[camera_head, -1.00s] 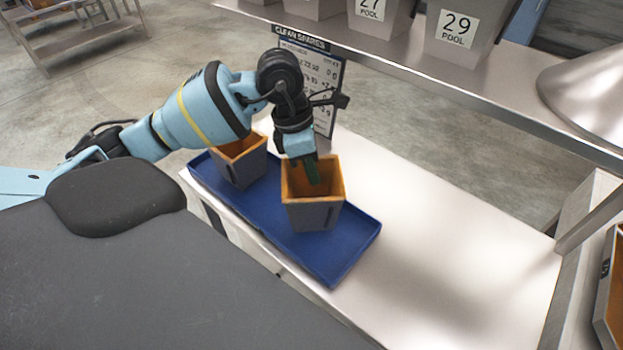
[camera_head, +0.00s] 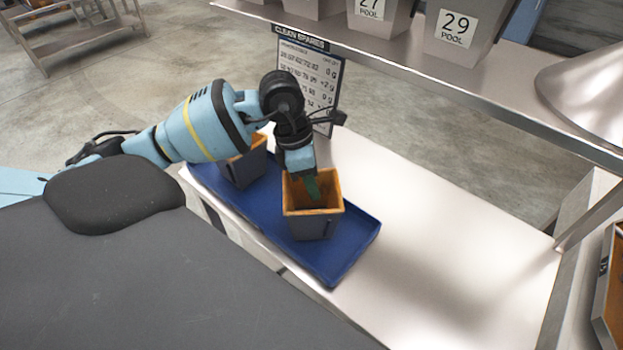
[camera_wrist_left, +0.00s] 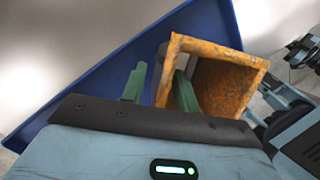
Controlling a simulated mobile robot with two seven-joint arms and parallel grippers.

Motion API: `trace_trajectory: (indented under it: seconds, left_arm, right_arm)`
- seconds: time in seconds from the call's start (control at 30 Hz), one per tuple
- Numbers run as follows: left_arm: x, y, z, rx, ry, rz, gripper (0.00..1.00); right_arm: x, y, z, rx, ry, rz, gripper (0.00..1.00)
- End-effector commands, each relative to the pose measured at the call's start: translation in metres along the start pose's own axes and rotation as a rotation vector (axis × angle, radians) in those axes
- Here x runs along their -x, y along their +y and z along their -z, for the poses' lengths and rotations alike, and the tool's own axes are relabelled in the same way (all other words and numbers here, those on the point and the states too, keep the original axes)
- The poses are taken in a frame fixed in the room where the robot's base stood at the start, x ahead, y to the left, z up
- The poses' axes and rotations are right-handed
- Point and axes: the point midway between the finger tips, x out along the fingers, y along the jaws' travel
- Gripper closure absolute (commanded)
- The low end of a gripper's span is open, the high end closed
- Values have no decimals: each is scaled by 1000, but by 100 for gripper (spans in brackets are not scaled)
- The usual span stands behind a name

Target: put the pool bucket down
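The pool bucket (camera_head: 312,222), grey outside and orange inside, stands upright on the right part of the blue tray (camera_head: 345,262), and its underside looks to rest there. My left gripper (camera_head: 312,186) reaches down at its far rim. In the left wrist view one green finger (camera_wrist_left: 135,82) is outside the bucket wall, and the other is inside the bucket (camera_wrist_left: 228,86). A narrow gap shows between the outer finger and the wall, so the gripper looks open around the rim. My right gripper is not recognisable in either view.
A second bucket (camera_head: 246,168) of the same kind stands on the tray's left part, partly behind my arm. A "Clean Spares" sign (camera_head: 318,75) stands behind. The metal table (camera_head: 430,225) is bare to the right. A shelf above holds numbered grey buckets (camera_head: 462,30).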

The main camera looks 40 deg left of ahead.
Motion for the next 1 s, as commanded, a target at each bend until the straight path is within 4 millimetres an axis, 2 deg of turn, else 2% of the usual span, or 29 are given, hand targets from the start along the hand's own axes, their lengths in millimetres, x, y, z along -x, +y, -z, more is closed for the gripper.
trace_trajectory:
  seconds: [0.23,0.63,0.8,1.0]
  left_arm:
    - [11,0,-1,0,-2,-3,70]
    - [69,0,-1,1,-2,-2,70]
    - [78,0,-1,0,0,1,70]
    - [78,0,-1,0,0,1,70]
  right_arm:
    - [0,0,4,1,6,0,100]
    - [1,0,-1,0,-1,1,100]
    - [2,-1,-4,-1,-8,1,100]
    - [3,-1,-5,-1,-9,1,100]
